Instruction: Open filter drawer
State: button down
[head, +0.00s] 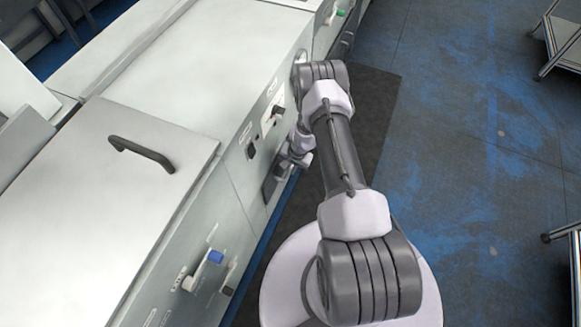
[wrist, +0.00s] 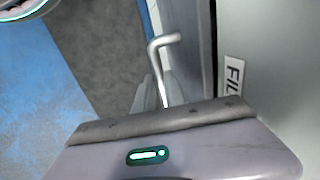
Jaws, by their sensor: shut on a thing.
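In the wrist view my gripper (wrist: 163,90) points at the machine front, with its fingers on both sides of a bent metal handle (wrist: 163,42). The fingers are shut on this handle. A white label (wrist: 235,76) reading "FIL" at its visible part is on the pale machine front to the right. The head view shows my wrist low beside the machine's side; my fingertips are hard to make out there. The drawer's edges are not clear in either view, so I cannot tell how far it is open.
The white machine (head: 110,180) fills the left, with a black lid handle (head: 141,153) on top and a blue knob (head: 215,257) on its side. A dark mat (head: 378,105) lies along it. Blue floor is open to the right, with metal-framed carts (head: 562,42) at the edge.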

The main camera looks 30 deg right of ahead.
jog(key=shift+s, duration=0.1)
dwell(0.8)
jog(key=s+d+p, duration=0.7)
jog(key=s+d, duration=0.4)
jog(key=s, duration=0.3)
jog(key=shift+s+d, duration=0.25)
jog(key=shift+s, duration=0.05)
jog(key=c, duration=1.4)
grip_release()
